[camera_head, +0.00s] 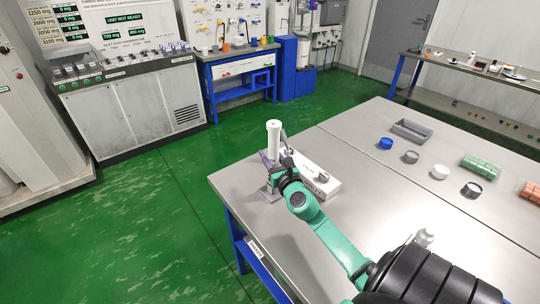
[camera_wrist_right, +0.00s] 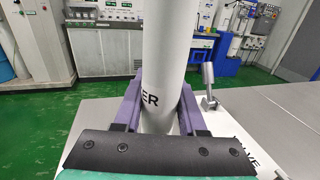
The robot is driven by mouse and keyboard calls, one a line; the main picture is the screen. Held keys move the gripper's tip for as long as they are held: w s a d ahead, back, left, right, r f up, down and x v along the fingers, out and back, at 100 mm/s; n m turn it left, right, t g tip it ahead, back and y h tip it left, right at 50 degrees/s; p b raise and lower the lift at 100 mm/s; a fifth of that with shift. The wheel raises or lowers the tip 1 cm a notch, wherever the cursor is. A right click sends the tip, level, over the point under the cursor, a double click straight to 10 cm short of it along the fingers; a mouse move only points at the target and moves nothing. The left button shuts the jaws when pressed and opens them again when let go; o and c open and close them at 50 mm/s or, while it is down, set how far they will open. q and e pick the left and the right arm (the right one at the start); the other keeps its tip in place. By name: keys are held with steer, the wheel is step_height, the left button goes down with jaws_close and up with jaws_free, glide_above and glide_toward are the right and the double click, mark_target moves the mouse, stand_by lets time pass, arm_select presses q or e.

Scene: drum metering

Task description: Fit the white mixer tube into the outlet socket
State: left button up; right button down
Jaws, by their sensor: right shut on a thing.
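The white mixer tube (camera_head: 273,136) stands upright near the left corner of the steel table. My right gripper (camera_head: 272,159) is shut on it, with a purple finger on each side. In the right wrist view the tube (camera_wrist_right: 163,60) rises between the fingers, with the letters "ER" showing. A white valve block (camera_head: 318,181) lies on the table just right of the gripper; its metal lever (camera_wrist_right: 210,85) stands up in the wrist view. A grey metal piece (camera_head: 268,191) shows below the gripper. The outlet socket and the tube's lower end are hidden, so I cannot tell whether they meet. My left gripper is out of view.
The table's left edge is close to the tube.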

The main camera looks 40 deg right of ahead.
steer(key=shift+f+b, duration=0.3)
steer(key=shift+f, duration=0.1)
steer(key=shift+c, duration=2)
jaws_free()
steer(key=shift+r, duration=0.1)
steer(key=shift+s+a, duration=0.1)
steer(key=shift+s, duration=0.25)
steer(key=b+v, duration=0.3)
steer(key=v, duration=1.1)
steer(key=shift+b, duration=0.4)
steer(key=shift+w, duration=0.1)
